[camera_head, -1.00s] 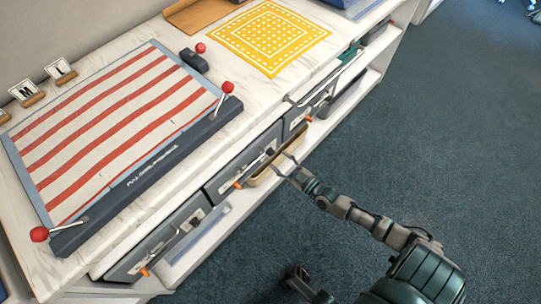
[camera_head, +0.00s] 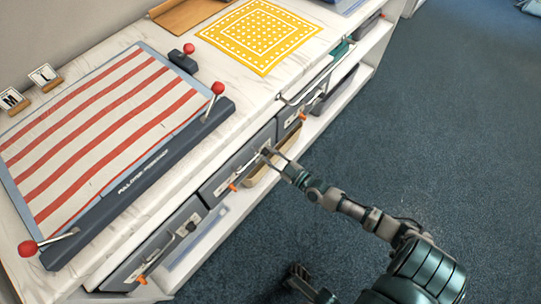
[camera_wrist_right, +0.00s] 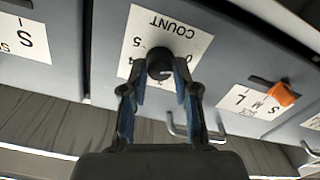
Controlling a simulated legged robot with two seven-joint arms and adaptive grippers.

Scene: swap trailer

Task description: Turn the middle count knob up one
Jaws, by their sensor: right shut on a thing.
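The middle drawer panel (camera_head: 228,178) is grey and sits under the counter's front edge. Its black count knob (camera_wrist_right: 160,66) stands on a white label (camera_wrist_right: 165,35) reading COUNT, seen upside down in the right wrist view. My right gripper (camera_head: 268,156) reaches this panel from the right, and in the right wrist view its fingers (camera_wrist_right: 160,88) are shut on the knob, one on each side. The fingers and knob hide part of the label's scale, so the setting cannot be read. In the head view the knob is hidden by the gripper.
An orange size lever (camera_wrist_right: 283,94) sits beside the knob. Other panels lie left (camera_head: 150,255) and right (camera_head: 290,116). A striped cloth (camera_head: 90,130) lies on a board with red-knobbed levers (camera_head: 217,88). A yellow cloth (camera_head: 260,37) lies beyond.

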